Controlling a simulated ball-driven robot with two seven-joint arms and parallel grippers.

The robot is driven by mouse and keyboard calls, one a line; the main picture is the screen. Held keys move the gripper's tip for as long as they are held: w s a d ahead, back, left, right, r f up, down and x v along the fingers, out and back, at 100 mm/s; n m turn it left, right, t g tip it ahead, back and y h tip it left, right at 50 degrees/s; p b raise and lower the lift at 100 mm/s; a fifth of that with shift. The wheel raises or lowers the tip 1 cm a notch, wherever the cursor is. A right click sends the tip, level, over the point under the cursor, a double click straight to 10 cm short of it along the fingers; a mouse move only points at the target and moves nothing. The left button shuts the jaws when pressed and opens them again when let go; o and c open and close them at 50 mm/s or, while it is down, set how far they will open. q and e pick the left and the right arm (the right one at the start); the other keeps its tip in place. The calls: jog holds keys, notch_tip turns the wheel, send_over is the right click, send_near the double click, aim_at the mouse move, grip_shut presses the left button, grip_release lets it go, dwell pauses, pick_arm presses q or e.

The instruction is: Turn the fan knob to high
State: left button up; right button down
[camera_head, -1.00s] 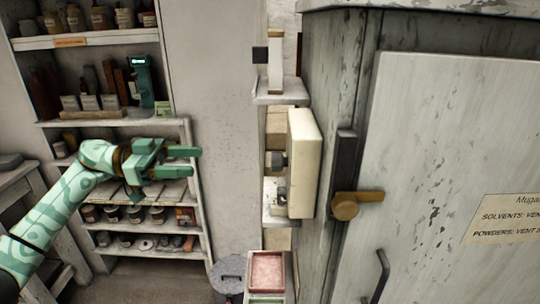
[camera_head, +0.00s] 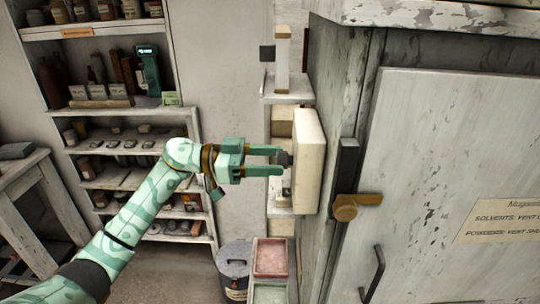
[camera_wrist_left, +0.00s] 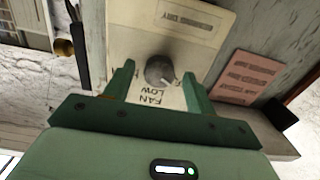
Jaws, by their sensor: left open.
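The fan knob is a dark grey round knob on the face of a cream control box (camera_head: 309,160) fixed to the side of the grey cabinet. In the head view the knob (camera_head: 285,158) shows edge-on at the tips of my left gripper (camera_head: 281,161). In the left wrist view the knob (camera_wrist_left: 160,70) lies between the two green fingertips of my left gripper (camera_wrist_left: 158,75), with gaps on both sides. The gripper is open. My right gripper is not in view.
A brass latch (camera_head: 352,205) and a dark door handle (camera_head: 374,275) are on the cabinet at the right. Shelves of jars (camera_head: 112,100) stand behind my left arm. A pink tray (camera_head: 271,258) and a lidded bin (camera_head: 234,268) are below.

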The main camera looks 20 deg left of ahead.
pick_arm(q)
jog(key=shift+d, duration=0.1)
jog(key=c, duration=1)
jog(key=shift+m, duration=0.3)
jog(key=shift+f+m+b, duration=0.1)
jog(key=shift+m+b, duration=7.05)
jog(key=shift+m, duration=4.45)
